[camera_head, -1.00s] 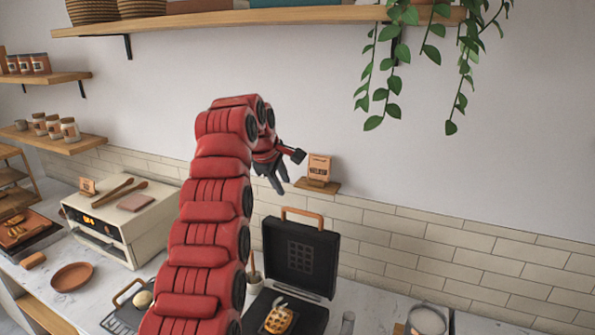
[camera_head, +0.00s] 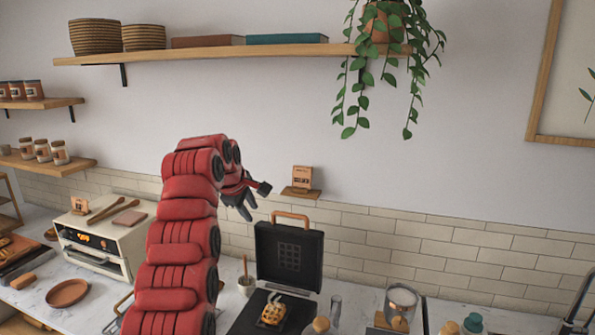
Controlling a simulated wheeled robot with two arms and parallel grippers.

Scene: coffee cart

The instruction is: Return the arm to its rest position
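My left arm (camera_head: 180,235), red and segmented, rises from the bottom of the head view and bends over to the right at its top. My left gripper (camera_head: 254,201) hangs at the end of it in front of the wall, above and to the left of the open waffle maker (camera_head: 289,252). Its dark fingers are spread apart with nothing between them. It touches nothing that I can see. My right gripper is not in view.
A waffle (camera_head: 272,314) lies in the waffle maker. A cream toaster oven (camera_head: 103,243) and a brown plate (camera_head: 68,292) stand at left. A jar (camera_head: 400,300) stands at right. A long shelf (camera_head: 215,53) with a hanging plant (camera_head: 388,62) is above.

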